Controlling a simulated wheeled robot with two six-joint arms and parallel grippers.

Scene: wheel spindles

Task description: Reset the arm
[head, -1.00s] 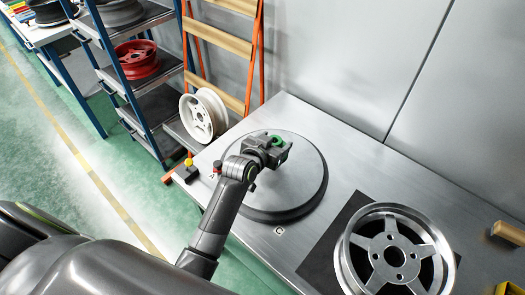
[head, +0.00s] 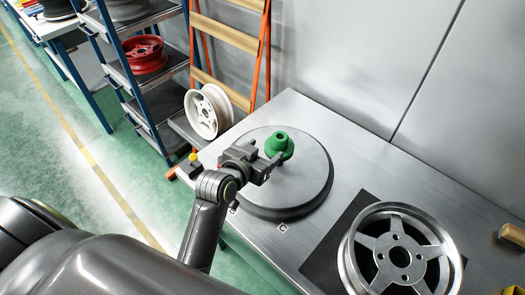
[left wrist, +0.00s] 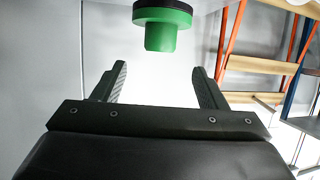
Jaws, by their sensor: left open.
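A green spindle (head: 279,145) stands upright on the round grey turntable (head: 312,185) on the metal bench. My left gripper (head: 267,164) is open and empty, just in front of the spindle on its near left side. In the left wrist view the green spindle (left wrist: 164,25) shows beyond the spread fingers (left wrist: 160,85), apart from them. My right gripper is not in view.
A silver wheel (head: 397,255) lies on a dark mat at the right of the bench. A white wheel (head: 208,111) leans near an orange ladder (head: 228,90). A blue shelf rack holds a red wheel (head: 143,55). Free bench top lies behind the turntable.

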